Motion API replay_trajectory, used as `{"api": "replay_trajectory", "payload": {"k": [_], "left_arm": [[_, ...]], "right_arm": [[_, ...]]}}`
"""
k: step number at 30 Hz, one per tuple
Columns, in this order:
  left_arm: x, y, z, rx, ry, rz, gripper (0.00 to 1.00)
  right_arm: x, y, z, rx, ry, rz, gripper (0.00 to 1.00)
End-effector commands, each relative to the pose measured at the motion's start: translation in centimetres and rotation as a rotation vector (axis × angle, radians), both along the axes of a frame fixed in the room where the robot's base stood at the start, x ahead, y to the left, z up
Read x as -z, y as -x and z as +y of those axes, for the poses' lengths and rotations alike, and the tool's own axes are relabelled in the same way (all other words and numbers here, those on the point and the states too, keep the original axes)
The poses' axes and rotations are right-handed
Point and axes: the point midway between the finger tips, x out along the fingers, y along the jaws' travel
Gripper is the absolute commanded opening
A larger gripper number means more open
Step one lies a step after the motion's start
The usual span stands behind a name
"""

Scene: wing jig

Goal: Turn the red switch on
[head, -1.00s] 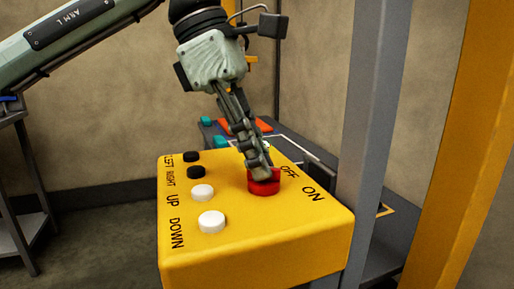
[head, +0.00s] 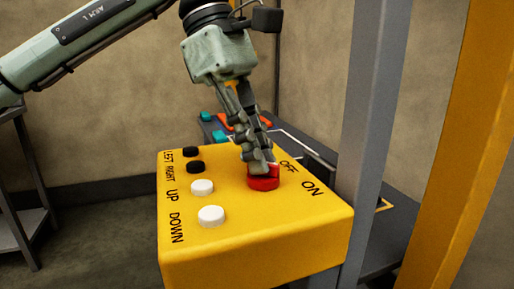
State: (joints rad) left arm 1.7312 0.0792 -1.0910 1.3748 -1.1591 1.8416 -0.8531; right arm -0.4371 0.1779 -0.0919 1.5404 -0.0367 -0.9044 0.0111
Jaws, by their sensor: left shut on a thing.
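The red switch (head: 264,183) is a round knob on top of the yellow control box (head: 255,235), in the middle of the head view. The labels OFF and ON are printed to its right, OFF farther back and ON nearer. My left gripper (head: 259,168) points down at the switch from above. Its fingers are shut on the raised part of the switch and hide much of it. Which label the switch points to cannot be told. My right gripper is not in view.
Two black buttons (head: 193,159) and two white buttons (head: 211,215) line the box's left side, labelled LEFT, RIGHT, UP and DOWN. A grey post (head: 366,120) and a yellow post (head: 450,150) stand to the right. A dark table lies behind the box.

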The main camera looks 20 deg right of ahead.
Motion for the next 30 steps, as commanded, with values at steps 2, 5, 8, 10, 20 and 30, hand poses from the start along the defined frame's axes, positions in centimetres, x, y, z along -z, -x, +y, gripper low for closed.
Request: {"api": "replay_trajectory", "payload": {"k": [2, 5, 8, 10, 20, 30], "left_arm": [[-0.2, 0.0, -0.1, 0.000, 0.007, -0.002, 0.00], [-0.2, 0.0, -0.1, 0.000, 0.005, -0.002, 0.20], [-0.2, 0.0, 0.0, -0.001, 0.004, -0.002, 0.31], [-0.1, 0.0, 0.0, -0.001, 0.003, -0.001, 0.31], [-0.9, -0.3, 0.2, -0.003, 0.003, -0.001, 0.31], [-7.3, -2.0, 2.0, -0.002, 0.004, -0.001, 0.31]], "right_arm": [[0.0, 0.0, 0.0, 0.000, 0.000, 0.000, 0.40], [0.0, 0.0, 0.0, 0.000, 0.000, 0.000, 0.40], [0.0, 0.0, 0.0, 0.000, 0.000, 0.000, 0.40], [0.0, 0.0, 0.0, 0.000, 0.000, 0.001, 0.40], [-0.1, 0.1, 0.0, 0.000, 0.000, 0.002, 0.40], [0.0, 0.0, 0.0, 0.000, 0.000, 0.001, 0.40]]}}
